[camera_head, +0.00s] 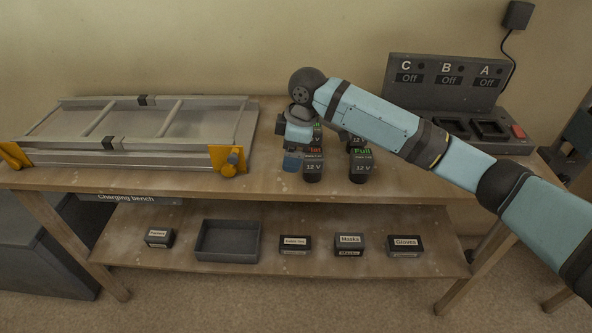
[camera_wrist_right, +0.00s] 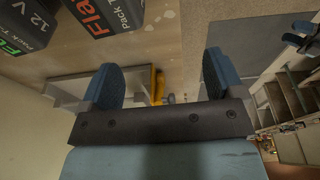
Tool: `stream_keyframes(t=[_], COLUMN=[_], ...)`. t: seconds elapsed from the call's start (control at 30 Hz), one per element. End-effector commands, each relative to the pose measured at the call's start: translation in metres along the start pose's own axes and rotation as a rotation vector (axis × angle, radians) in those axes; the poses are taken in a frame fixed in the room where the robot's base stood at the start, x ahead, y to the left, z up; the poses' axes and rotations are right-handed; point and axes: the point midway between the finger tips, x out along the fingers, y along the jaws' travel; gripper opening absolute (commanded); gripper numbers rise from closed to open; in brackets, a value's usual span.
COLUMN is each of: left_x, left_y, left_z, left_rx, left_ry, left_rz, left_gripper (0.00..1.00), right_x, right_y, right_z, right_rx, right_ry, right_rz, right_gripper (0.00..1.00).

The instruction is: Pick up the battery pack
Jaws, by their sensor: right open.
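Several dark battery packs marked 12 V stand on the bench top. The front-left pack (camera_head: 313,168) has a red label, and the front-right pack (camera_head: 361,168) has a green "Full" label. More packs stand behind them, partly hidden by my right arm. My right gripper (camera_head: 293,160) is at the left side of the packs. In the right wrist view its two blue fingers (camera_wrist_right: 160,82) are apart with nothing held between them. That view also shows a red-labelled "Fla..." pack (camera_wrist_right: 105,14) and a green-labelled pack (camera_wrist_right: 28,24), both beyond the fingers at upper left.
A metal frame with orange corner clamps (camera_head: 222,158) covers the bench's left. A charger marked C, B, A (camera_head: 445,100), each reading Off, stands at right. An empty tray (camera_head: 228,240) and small labelled boxes (camera_head: 295,244) sit on the lower shelf. The bench's front edge is clear.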

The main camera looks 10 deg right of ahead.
Motion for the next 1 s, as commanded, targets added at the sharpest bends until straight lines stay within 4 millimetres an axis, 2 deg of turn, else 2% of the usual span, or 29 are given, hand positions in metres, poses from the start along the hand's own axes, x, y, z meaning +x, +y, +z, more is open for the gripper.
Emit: stream_keyframes(t=[0.03, 0.2, 0.3, 0.37, 0.47, 0.7, 0.8, 1.0], left_x=[0.006, 0.011, 0.012, 0.012, 0.012, 0.012, 0.013, 0.013], left_y=[0.001, 0.011, 0.009, 0.007, 0.005, 0.003, 0.001, 0.001], left_z=[0.009, 0.019, 0.02, 0.019, 0.017, 0.017, 0.018, 0.02], left_rx=[-0.004, -0.024, -0.025, -0.022, -0.018, -0.006, 0.0, 0.002], left_ry=[-0.004, -0.011, -0.009, -0.007, -0.001, 0.003, 0.001, 0.0], left_rz=[0.003, 0.015, 0.014, 0.012, 0.009, 0.009, 0.008, 0.008], left_gripper=[0.43, 0.43, 0.43, 0.43, 0.43, 0.43, 0.43, 0.43], right_x=[-0.012, -0.053, -0.066, -0.068, -0.059, -0.012, 0.002, 0.015], right_y=[0.011, 0.028, 0.032, 0.032, 0.032, 0.031, 0.031, 0.031], right_z=[0.007, 0.023, 0.028, 0.03, 0.033, 0.043, 0.045, 0.048], right_rx=[-0.01, -0.036, -0.043, -0.045, -0.045, -0.044, -0.043, -0.043], right_ry=[-0.039, -0.149, -0.181, -0.191, -0.195, -0.195, -0.193, -0.192], right_rz=[0.005, -0.018, -0.028, -0.033, -0.036, -0.036, -0.035, -0.032], right_gripper=[0.87, 0.87, 0.87, 0.87, 0.87, 0.87, 0.87, 0.87])
